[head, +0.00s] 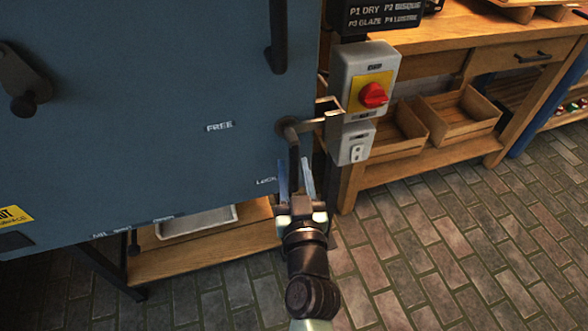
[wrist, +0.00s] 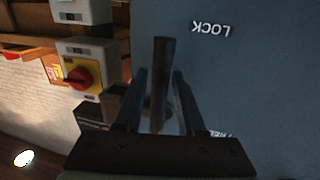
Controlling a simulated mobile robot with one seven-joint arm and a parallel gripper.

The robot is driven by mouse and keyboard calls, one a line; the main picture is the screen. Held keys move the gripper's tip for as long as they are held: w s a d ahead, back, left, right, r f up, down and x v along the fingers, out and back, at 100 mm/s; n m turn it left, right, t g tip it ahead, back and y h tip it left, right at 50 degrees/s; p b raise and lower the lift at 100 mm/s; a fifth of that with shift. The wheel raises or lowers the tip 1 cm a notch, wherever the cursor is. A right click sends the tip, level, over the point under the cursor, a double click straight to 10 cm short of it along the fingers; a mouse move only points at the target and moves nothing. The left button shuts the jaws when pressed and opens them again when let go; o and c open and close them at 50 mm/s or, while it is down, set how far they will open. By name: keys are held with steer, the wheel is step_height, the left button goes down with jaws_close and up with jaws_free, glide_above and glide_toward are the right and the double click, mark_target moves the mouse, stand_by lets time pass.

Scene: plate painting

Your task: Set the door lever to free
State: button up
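The blue door (head: 150,90) fills the left of the head view. Its dark door lever (head: 293,152) hangs down from a pivot near the door's right edge, beside the LOCK label (head: 266,181). The FREE label (head: 219,127) is higher and to the left. My gripper (head: 296,170) is at the lever's lower end, fingers pointing up. In the wrist view the lever (wrist: 161,75) stands between the two open fingers of my gripper (wrist: 158,82), with gaps visible on both sides. The LOCK label (wrist: 211,28) appears upside down there.
A grey switch box with a red knob (head: 373,95) stands just right of the lever, with a smaller grey box (head: 352,147) below. A metal bracket (head: 332,116) juts out at the door's edge. A wooden bench (head: 430,45) is behind; the brick floor at right is clear.

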jaws_close()
stand_by(1.1)
